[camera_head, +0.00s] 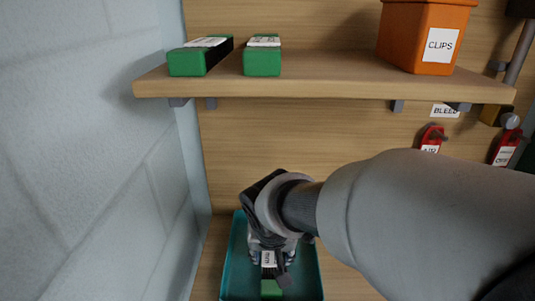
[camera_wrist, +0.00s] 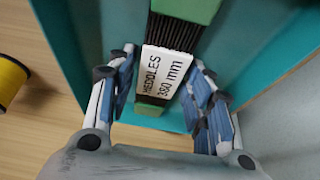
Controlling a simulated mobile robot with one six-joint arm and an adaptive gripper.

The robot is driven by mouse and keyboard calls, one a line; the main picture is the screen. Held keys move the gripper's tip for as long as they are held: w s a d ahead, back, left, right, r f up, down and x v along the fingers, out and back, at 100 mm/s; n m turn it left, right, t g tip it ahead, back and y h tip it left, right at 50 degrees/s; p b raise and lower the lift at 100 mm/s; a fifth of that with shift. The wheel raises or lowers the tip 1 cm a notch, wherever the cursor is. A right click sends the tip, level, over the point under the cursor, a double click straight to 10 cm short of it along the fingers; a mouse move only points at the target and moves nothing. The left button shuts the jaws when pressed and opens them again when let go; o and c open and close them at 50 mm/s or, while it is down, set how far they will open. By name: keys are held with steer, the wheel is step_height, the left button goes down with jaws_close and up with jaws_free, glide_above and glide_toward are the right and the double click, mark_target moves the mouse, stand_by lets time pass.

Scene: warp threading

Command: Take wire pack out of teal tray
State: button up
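The wire pack (camera_wrist: 166,70) is a bundle of dark wires with green end blocks and a white label reading "HEDDLES 380 mm". It lies in the teal tray (camera_wrist: 288,60). The teal tray also shows at the bottom of the head view (camera_head: 234,262), where my arm and gripper (camera_head: 272,254) cover most of the pack. One green end of it shows there below my gripper. In the wrist view my gripper (camera_wrist: 164,58) has one finger on each side of the labelled middle. Narrow gaps seem to show between the fingers and the pack, so it looks open around it.
A wooden shelf (camera_head: 320,88) above holds two green-ended packs (camera_head: 263,62) and an orange CLIPS bin (camera_head: 425,38). A pale block wall (camera_head: 90,150) stands close on the left. A yellow spool (camera_wrist: 12,82) sits beside the tray. Red tags (camera_head: 431,138) hang at the right.

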jaws_close()
stand_by(0.3)
steer(key=shift+r, duration=0.1)
